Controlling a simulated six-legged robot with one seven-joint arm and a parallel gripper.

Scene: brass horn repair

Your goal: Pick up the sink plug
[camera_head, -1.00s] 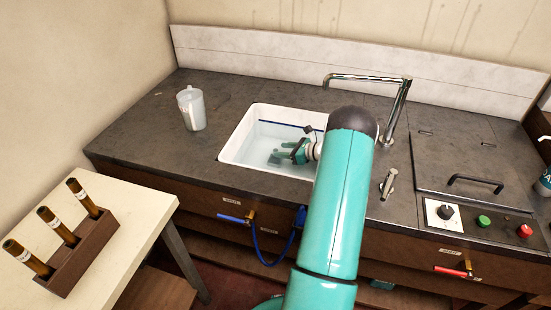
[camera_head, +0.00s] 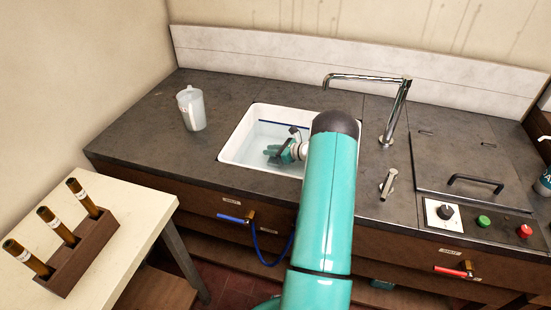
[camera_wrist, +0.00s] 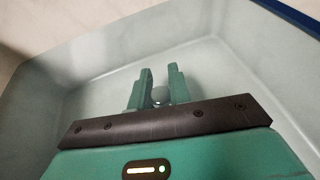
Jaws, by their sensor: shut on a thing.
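The white sink (camera_head: 240,140) is set in the dark counter and holds pale water. My gripper (camera_head: 272,153) reaches down into the sink. In the wrist view my gripper (camera_wrist: 160,74) has its two green fingers closed around a small grey rounded knob, the sink plug (camera_wrist: 159,95). The fingers and the dark palm bar hide the rest of the plug. I cannot tell whether it touches the sink floor. The plug does not show clearly in the head view.
A chrome tap (camera_head: 370,79) arches behind the sink, with a small lever (camera_head: 388,184) to the right. A clear jug (camera_head: 191,108) stands left of the sink. A lidded section (camera_head: 465,165) lies at the right. A rack of brown tubes (camera_head: 78,250) sits on the side table.

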